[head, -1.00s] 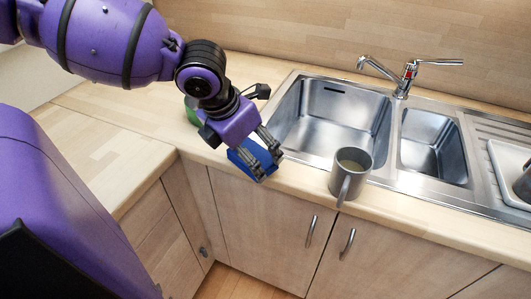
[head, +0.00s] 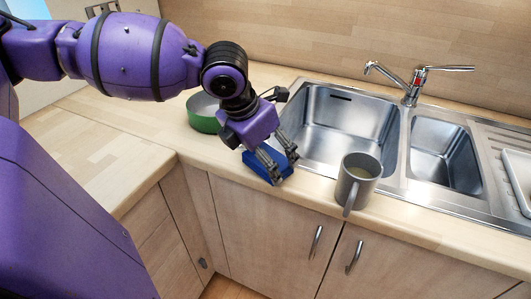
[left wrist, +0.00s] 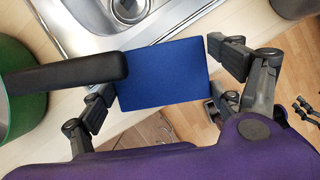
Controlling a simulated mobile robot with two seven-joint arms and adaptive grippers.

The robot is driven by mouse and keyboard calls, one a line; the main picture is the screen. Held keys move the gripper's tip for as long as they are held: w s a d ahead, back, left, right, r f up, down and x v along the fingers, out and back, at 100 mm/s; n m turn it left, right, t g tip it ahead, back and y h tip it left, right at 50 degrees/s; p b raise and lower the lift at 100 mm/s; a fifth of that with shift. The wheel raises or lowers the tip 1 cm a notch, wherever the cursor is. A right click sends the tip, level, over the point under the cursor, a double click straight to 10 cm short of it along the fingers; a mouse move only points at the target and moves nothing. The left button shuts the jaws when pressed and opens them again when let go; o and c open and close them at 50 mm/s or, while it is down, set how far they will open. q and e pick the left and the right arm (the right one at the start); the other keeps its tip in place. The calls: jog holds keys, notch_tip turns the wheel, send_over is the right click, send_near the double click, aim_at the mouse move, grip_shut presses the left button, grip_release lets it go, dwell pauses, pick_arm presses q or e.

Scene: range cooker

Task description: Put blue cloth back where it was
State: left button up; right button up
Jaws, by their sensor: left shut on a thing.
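The blue cloth (head: 258,165) is a folded, flat rectangular pad. My left gripper (head: 277,164) is shut on it at the front edge of the counter, just in front of the large sink basin. In the left wrist view the cloth (left wrist: 163,74) lies between the two fingers of the left gripper (left wrist: 165,80), over the counter edge, with the sink rim beyond it. I cannot tell whether the cloth touches the counter. My right gripper is not in view.
A grey mug (head: 357,181) with liquid stands right of the cloth by the sink. A green pan (head: 203,115) is left of the gripper; its black handle (left wrist: 65,75) reaches close to the fingers. The steel sink (head: 335,128) and tap (head: 411,83) lie behind. The left counter is clear.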

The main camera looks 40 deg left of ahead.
pick_arm(q)
jog(key=o, duration=0.7)
jog(key=shift+f, duration=0.1)
jog(key=shift+o, duration=1.1)
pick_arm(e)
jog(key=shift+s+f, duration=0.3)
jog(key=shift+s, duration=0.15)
pick_arm(q)
jog(key=shift+r, duration=0.2)
jog(key=p+v, duration=0.6)
jog(key=v, duration=0.6)
jog(key=shift+r+p, duration=0.15)
jog(key=shift+p, duration=0.25)
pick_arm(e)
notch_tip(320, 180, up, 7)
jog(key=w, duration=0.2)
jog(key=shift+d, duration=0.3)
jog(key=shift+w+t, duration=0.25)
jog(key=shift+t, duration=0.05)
